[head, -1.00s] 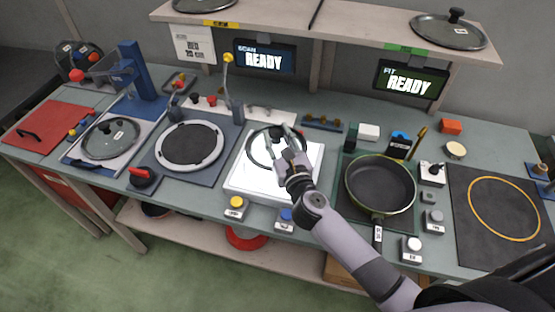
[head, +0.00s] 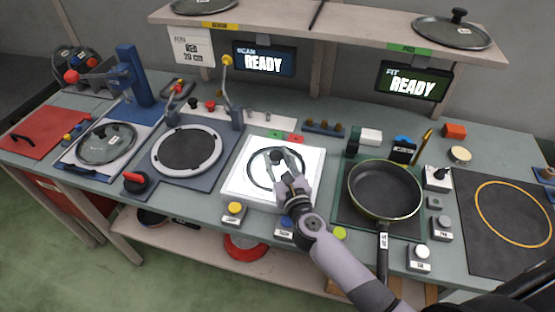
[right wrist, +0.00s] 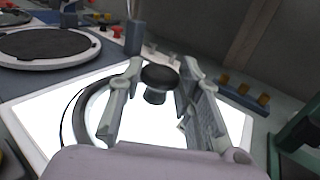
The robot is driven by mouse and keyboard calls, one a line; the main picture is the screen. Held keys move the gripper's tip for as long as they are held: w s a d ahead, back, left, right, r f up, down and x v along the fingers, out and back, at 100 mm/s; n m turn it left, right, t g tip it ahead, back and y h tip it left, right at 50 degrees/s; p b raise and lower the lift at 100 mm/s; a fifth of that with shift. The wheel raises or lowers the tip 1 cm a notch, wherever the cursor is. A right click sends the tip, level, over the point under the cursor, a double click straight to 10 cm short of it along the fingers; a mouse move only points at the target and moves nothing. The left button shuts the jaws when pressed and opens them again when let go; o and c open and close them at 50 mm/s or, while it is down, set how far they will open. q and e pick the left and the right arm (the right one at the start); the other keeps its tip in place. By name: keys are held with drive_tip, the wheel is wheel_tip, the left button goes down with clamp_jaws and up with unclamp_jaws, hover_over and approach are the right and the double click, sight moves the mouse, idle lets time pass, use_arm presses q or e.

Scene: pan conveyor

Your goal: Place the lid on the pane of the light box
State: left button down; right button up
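The glass lid (head: 252,170), with a dark rim and black knob (head: 275,155), lies over the bright white pane of the light box (head: 233,188) and looks flat on it. The knob also shows in the right wrist view (right wrist: 158,78), between the two fingers. My right gripper (right wrist: 160,92) is open around the knob, with a visible gap on the left side; contact on the right side is hard to judge. In the head view my right gripper (head: 289,168) covers the lid's right part. My left gripper is not in view.
A green pan (head: 385,190) stands right of the light box, its handle toward the front. A round dark plate station (head: 187,150) is on the left, with another lid (head: 106,143) beyond it. Yellow (head: 234,208) and blue buttons sit at the light box's front. A shelf with lids hangs above.

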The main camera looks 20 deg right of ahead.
drive_tip(key=o, duration=0.4)
drive_tip(key=shift+r, duration=0.1)
drive_tip(key=shift+s+r, duration=0.1)
drive_tip(key=s+b, duration=0.2)
drive_tip(key=s, duration=0.8)
drive_tip(key=shift+s, duration=0.95)
